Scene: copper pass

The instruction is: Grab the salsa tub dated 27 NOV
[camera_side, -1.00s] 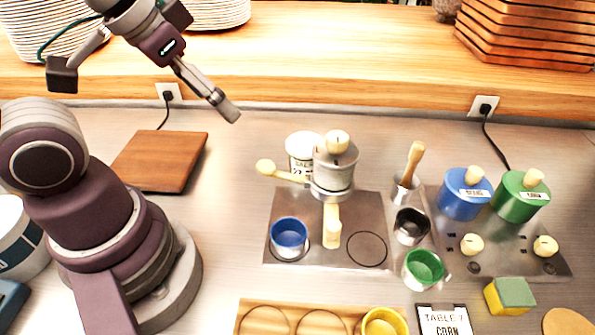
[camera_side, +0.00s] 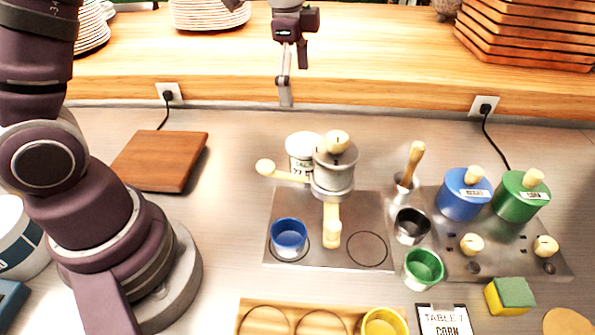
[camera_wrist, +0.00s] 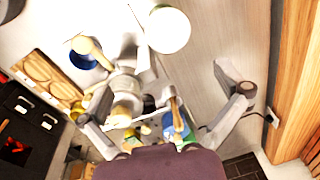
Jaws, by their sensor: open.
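A white tub (camera_side: 301,147) stands on the counter behind the hob plate in the side view. Its label faces the camera, and part of the salsa name and "27" can be read; a steel pot (camera_side: 334,172) and its handle hide the rest. In the wrist view the tub's round white top (camera_wrist: 168,29) shows at the top centre. My gripper (camera_side: 285,94) is open and empty, high above the counter and well apart from the tub, above and behind it in the side picture.
The steel pot's wooden handle crosses close in front of the tub. A blue cup (camera_side: 289,233) sits on the hob plate. Blue (camera_side: 459,203) and green (camera_side: 515,203) lidded pots stand right. A wooden board (camera_side: 160,161) lies left. The counter between board and tub is clear.

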